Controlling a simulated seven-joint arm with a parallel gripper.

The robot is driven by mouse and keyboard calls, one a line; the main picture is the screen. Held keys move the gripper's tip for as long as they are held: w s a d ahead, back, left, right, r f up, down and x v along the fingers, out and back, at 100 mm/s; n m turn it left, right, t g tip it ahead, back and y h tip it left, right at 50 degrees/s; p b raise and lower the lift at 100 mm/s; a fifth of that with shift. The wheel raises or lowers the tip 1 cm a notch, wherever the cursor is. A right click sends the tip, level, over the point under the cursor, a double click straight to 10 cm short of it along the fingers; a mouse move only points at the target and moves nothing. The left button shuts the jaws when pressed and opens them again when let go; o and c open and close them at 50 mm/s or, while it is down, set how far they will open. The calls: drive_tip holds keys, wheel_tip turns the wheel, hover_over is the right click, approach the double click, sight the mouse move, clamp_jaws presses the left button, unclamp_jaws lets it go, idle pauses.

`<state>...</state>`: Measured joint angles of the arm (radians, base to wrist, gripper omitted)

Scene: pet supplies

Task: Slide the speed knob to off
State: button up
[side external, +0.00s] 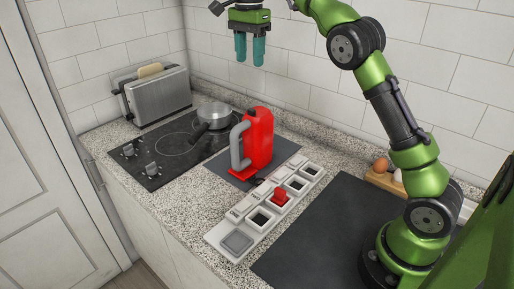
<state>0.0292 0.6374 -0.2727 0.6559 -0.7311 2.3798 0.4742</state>
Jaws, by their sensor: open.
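A long pale panel (226,229) with several square wells in a row lies on the counter. A red knob-like piece (280,197) stands in one of its middle wells; small labels beside the wells are too small to read. A red appliance (259,138) with a grey handle (238,146) stands upright just behind the panel on a dark mat. I cannot tell for certain which part is the speed knob; the red piece looks the most like it. My gripper (250,58), with teal fingers, is open and empty, high above the counter, well clear of everything.
A black hob (160,154) with two knobs and a metal pan (212,115) is at the left. A toaster (156,95) stands behind it. A dark board (320,245) covers the front right. Eggs (381,165) sit on a wooden holder by my arm.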

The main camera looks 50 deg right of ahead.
sight(250, 110)
wheel_tip(250, 110, down, 15)
drive_tip(key=shift+r, duration=0.2)
idle(0.3)
drive_tip(key=shift+c, duration=0.2)
clamp_jaws()
